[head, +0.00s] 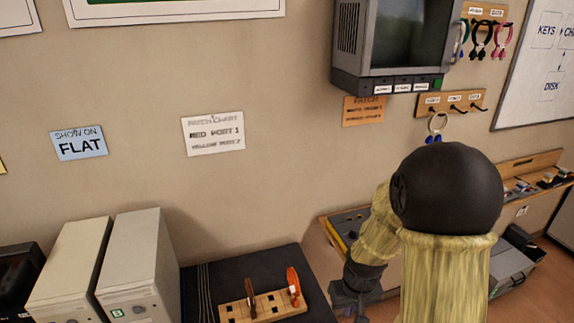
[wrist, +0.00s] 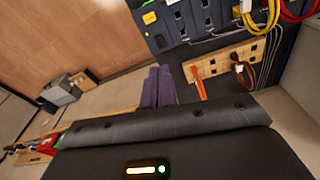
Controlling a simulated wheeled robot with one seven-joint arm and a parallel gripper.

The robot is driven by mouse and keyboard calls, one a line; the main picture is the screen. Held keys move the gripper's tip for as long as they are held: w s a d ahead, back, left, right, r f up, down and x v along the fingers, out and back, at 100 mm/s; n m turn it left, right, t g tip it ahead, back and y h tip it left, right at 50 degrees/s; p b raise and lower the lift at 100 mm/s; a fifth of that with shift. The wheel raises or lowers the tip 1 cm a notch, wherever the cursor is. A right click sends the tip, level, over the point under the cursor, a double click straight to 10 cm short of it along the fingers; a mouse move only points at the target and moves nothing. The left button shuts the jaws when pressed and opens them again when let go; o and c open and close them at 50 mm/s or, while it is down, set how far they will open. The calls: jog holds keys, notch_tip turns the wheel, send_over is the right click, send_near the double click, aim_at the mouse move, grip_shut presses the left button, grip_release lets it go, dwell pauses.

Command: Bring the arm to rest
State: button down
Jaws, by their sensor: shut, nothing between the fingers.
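My arm, with a black rounded joint and yellowish sleeves, stands at the right of the head view. It bends down to a dark wrist end at the lower edge, where the fingers are hard to make out. In the wrist view my gripper (wrist: 158,72) shows as two purple fingers side by side beyond the dark wrist housing. It is shut and empty, pointing over open floor beside a dark bench. Nothing touches the fingertips in that view.
A wooden slotted rack (head: 263,305) with an orange and a brown item sits on a dark mat. Two beige computer cases (head: 143,262) stand at left. A monitor (head: 405,38) and a hook rail (head: 450,103) are on the wall. A whiteboard (head: 540,60) hangs at right.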

jog(key=s+r+m+t+b, duration=0.1)
jog(key=s+r, duration=0.5)
jog(key=s, duration=0.2)
jog(key=shift+s+d+r, duration=0.15)
jog(key=shift+s+r, duration=0.1)
jog(key=shift+s, duration=0.05)
